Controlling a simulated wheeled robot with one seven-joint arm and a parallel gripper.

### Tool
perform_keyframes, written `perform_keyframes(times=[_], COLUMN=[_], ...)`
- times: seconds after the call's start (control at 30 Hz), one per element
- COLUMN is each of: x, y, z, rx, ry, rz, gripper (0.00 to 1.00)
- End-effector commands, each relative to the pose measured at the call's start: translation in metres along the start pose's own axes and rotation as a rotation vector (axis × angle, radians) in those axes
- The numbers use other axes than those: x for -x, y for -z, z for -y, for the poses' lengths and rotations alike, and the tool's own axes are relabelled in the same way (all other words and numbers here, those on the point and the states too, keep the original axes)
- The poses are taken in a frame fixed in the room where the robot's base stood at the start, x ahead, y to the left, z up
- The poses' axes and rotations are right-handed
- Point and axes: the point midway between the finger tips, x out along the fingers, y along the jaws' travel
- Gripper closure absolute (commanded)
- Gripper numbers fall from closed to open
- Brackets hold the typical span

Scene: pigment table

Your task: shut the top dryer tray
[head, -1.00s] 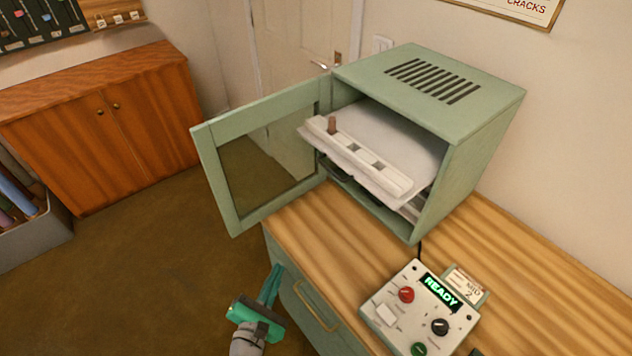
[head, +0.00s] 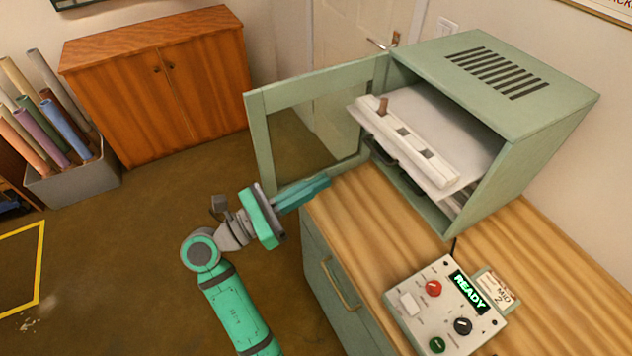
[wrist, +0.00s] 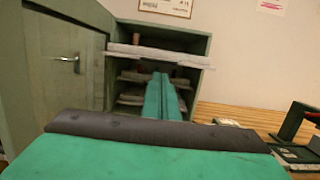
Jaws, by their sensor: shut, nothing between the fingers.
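The green dryer cabinet (head: 530,110) stands on the wooden counter with its glazed door (head: 255,150) swung open to the left. The top dryer tray (head: 410,150) sticks out of the front opening, with a white front bar, a small brown peg (head: 384,105) and a white sheet on it. In the wrist view the top tray (wrist: 155,54) spans the upper opening, above lower trays (wrist: 140,77) that sit inside. My gripper (head: 326,183) is shut and empty, in front of the cabinet and below the top tray. Its fingers (wrist: 162,78) point at the opening.
A control box (head: 445,305) reading READY sits on the counter at the front right. The open door stands close to the left of my gripper. A wooden cupboard (head: 155,85) and a bin of rolls (head: 75,180) are farther left. The floor between is clear.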

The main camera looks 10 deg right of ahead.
Motion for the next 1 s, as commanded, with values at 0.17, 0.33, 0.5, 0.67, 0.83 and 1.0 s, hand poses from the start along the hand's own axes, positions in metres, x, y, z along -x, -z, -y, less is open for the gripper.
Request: perform_keyframes(times=[0.17,0.33,0.5,0.67,0.83,1.0], x=[-0.036,-0.066,-0.092,-0.109,-0.113,-0.111], y=[0.0,0.0,0.0,0.001,0.001,0.001], z=[0.001,0.0,0.001,0.002,0.001,0.0], rx=[-0.001,-0.001,-0.002,-0.001,-0.001,-0.001], ry=[0.003,0.001,0.001,0.006,0.003,-0.002], rz=[-0.001,0.0,-0.001,-0.001,-0.001,-0.001], gripper=[1.0,1.0,1.0,1.0,1.0,1.0])
